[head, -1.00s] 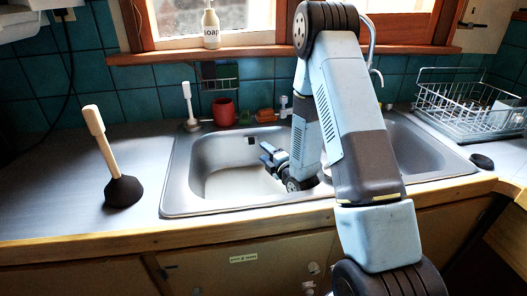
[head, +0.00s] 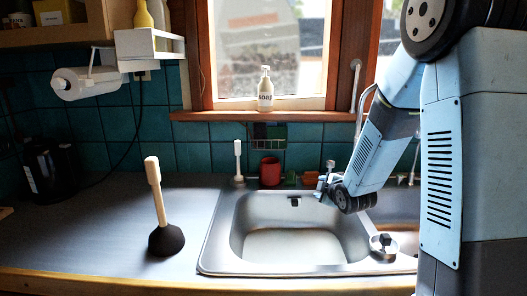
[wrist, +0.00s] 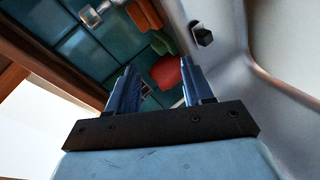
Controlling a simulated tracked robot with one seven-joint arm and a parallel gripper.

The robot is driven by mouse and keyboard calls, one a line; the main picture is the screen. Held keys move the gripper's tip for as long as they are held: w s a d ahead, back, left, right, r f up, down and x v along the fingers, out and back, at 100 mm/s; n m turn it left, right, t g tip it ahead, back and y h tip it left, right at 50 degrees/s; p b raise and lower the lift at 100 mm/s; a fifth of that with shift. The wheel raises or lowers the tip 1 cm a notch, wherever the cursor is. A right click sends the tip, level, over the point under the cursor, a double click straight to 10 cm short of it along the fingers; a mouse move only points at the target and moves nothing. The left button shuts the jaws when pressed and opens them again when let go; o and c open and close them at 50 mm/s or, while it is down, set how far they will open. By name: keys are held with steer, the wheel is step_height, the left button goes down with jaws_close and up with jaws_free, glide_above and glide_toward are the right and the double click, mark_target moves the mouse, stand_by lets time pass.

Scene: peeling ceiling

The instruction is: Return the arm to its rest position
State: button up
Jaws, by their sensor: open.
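My arm comes down from the upper right of the head view and ends over the back right of the left sink basin (head: 290,245). My gripper (wrist: 157,88) shows clearly in the wrist view, with its two blue fingers apart and nothing held between them. Beyond the fingertips is a red cup (wrist: 168,73), which in the head view stands behind the sink (head: 270,171). In the head view the fingers are small and hard to tell from the fittings at the sink's back edge. I cannot tell whether the gripper touches anything.
A plunger (head: 167,241) stands on the counter left of the sink. A soap bottle (head: 265,90) is on the window sill. A white-handled brush (head: 238,162) stands behind the sink. A shelf (head: 150,47) and paper roll (head: 85,82) hang upper left. The left counter is mostly clear.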

steer(key=s+d+r+m+g+h, duration=0.1)
steer(key=s+r+m, duration=0.4)
steer(key=s, duration=0.6)
steer(key=s+d+r+m+g, duration=0.2)
steer(key=s+r+m+g, duration=0.2)
steer(key=s, duration=0.8)
steer(key=s+d+r+m+g+h, duration=0.1)
steer(key=s+r+m+g, duration=0.1)
steer(key=s+r+m, duration=0.4)
steer(key=s+r, duration=0.1)
steer(key=s, duration=0.4)
steer(key=shift+s+d+m+g+h, duration=0.15)
steer(key=shift+s+m+g+h, duration=0.15)
steer(key=shift+s+m, duration=0.1)
